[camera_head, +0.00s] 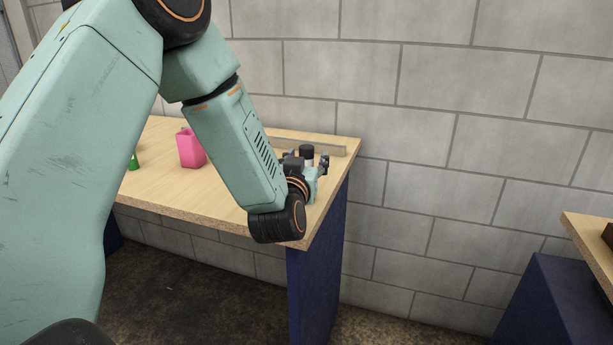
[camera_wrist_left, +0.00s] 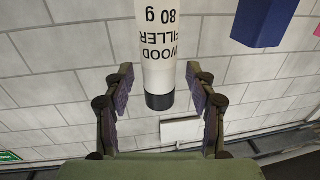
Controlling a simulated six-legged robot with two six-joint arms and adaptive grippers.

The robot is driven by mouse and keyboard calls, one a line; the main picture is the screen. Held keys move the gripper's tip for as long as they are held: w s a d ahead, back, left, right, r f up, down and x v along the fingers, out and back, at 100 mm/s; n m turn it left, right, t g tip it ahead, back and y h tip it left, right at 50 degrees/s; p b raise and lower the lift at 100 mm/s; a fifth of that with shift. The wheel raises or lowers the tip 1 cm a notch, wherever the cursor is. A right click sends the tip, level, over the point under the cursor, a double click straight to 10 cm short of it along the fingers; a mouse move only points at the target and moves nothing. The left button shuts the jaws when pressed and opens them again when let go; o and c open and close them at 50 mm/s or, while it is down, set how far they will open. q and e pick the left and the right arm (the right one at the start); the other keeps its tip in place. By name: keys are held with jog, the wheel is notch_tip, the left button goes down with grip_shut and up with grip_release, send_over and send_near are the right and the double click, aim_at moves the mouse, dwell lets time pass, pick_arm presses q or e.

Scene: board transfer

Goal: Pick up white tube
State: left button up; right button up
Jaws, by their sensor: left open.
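The white tube (camera_wrist_left: 159,45), printed "WOOD FILLER 80 g", has a black cap (camera_wrist_left: 160,101) and shows between my left gripper's fingers (camera_wrist_left: 160,78) in the left wrist view. There are gaps on both sides of it, and no finger visibly touches it. In the head view the tube's black cap (camera_head: 306,150) is upward near the right end of the wooden table. My left gripper (camera_head: 307,163) is open around the tube there. The tube's lower part is mostly hidden by the gripper and wrist. My right gripper is not in view.
A pink container (camera_head: 191,149) and a partly hidden green object (camera_head: 133,161) stand further left on the table (camera_head: 165,190). A grey bar (camera_head: 325,147) runs along its back edge near a block wall. A blue thing (camera_wrist_left: 263,22) shows at the wrist view's upper right.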

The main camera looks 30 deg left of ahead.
pick_arm(q)
jog(key=shift+w+f, duration=0.15)
jog(key=shift+w, duration=0.05)
jog(key=shift+c, duration=0.6)
jog(key=shift+s+a, duration=0.1)
jog(key=shift+s, duration=0.05)
jog(key=c, duration=0.5)
grip_shut()
